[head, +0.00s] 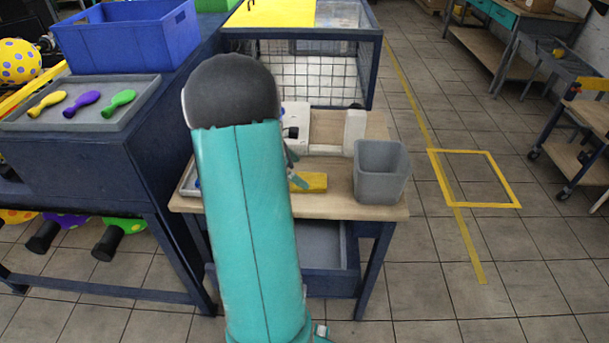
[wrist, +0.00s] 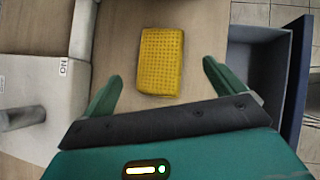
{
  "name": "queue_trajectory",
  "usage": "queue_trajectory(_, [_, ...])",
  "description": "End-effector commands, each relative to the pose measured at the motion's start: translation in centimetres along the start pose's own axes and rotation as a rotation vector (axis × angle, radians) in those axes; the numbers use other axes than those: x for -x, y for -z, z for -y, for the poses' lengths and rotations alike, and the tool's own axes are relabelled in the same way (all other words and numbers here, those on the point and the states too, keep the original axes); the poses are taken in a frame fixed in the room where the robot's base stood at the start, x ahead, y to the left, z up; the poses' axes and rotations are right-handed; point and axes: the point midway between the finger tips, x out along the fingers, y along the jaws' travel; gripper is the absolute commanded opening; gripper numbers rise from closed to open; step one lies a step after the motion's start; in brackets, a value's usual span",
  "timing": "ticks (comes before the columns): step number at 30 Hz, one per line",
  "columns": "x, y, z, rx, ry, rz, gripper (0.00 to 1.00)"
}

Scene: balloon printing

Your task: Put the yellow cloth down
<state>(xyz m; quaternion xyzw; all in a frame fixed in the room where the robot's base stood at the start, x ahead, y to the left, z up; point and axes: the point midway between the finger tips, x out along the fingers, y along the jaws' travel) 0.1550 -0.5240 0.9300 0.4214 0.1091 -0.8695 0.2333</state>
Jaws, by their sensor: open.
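The yellow cloth (head: 314,182) lies flat on the wooden workbench (head: 345,208), left of the grey bin. In the wrist view the cloth (wrist: 160,62) is a folded yellow rectangle with a dotted texture, bare on the wood. My gripper (wrist: 162,76) is open. Its two green fingers are spread wide, one on each side of the cloth's near end in the picture, with nothing between them touching it. In the head view my teal arm hides most of the gripper; a finger shows beside the cloth's left end.
A grey bin (head: 380,172) stands on the bench's right side. A white machine (head: 325,130) stands behind the cloth.

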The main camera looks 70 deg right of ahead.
Motion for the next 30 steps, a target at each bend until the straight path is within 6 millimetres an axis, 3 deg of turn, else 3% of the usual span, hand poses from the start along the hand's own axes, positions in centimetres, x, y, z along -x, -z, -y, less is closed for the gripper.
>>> queue_trajectory(3, [2.9,0.0,-0.1,0.000,-0.005,0.000,0.95])
queue_trajectory(9, [6.2,0.0,0.0,-0.001,-0.002,0.000,0.95])
queue_trajectory(23, [7.8,0.2,0.1,-0.006,-0.006,-0.004,0.95])
queue_trajectory(26, [10.1,1.4,0.7,-0.037,-0.041,-0.034,0.95])
queue_trajectory(30, [16.7,5.0,3.3,-0.132,-0.129,-0.137,0.95])
